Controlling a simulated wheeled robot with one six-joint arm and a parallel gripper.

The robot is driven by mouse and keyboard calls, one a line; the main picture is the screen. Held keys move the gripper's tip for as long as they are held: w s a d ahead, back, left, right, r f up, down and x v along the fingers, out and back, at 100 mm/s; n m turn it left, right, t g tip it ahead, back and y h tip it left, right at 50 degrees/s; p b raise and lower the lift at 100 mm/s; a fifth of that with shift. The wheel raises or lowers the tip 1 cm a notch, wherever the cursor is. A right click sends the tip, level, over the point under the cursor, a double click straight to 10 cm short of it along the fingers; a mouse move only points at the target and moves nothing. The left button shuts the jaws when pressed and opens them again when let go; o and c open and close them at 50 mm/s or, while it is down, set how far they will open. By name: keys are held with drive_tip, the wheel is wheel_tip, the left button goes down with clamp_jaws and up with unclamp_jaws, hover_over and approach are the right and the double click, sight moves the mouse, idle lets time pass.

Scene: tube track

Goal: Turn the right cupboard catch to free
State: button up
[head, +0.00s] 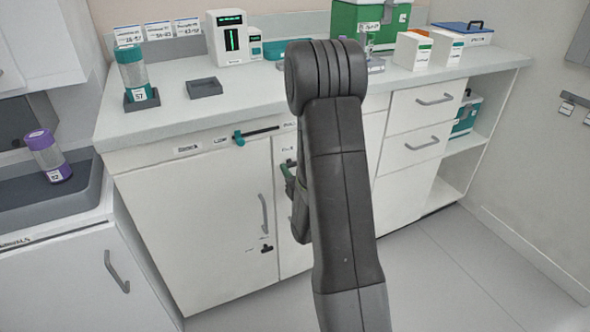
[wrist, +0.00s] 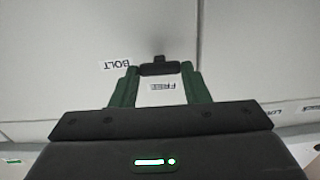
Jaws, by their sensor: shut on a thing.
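In the wrist view the dark catch (wrist: 160,69) sits on a white cupboard front, its bar lying crosswise between my green fingertips. My gripper (wrist: 161,71) is shut on it. A small dark stub shows just beyond the bar. The FREE label (wrist: 162,86) lies between my fingers, and the BOLT label (wrist: 117,65) is left of the left finger. In the head view part of my gripper (head: 290,176) shows at the right cupboard door (head: 284,257). My arm hides most of that door and the held catch.
The left cupboard door (head: 195,220) carries a grey handle (head: 263,213) and a small black catch (head: 266,249). A dark bar with a teal knob (head: 239,138) is above. Drawers (head: 418,115) are to the right. The floor (head: 440,270) in front is clear.

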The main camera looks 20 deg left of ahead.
drive_tip(key=shift+f, duration=0.1)
drive_tip(key=m+b, duration=0.4)
drive_tip(key=shift+f, duration=0.1)
drive_tip(key=m+b, duration=0.3)
drive_tip(key=m, duration=0.1)
drive_tip(key=shift+w+d, duration=0.1)
drive_tip(key=m+b, duration=0.2)
drive_tip(key=m, duration=0.3)
drive_tip(key=shift+m+b, duration=0.35)
drive_tip(key=shift+m, duration=1.95)
drive_tip(key=o, duration=1)
drive_tip(key=shift+d, duration=0.1)
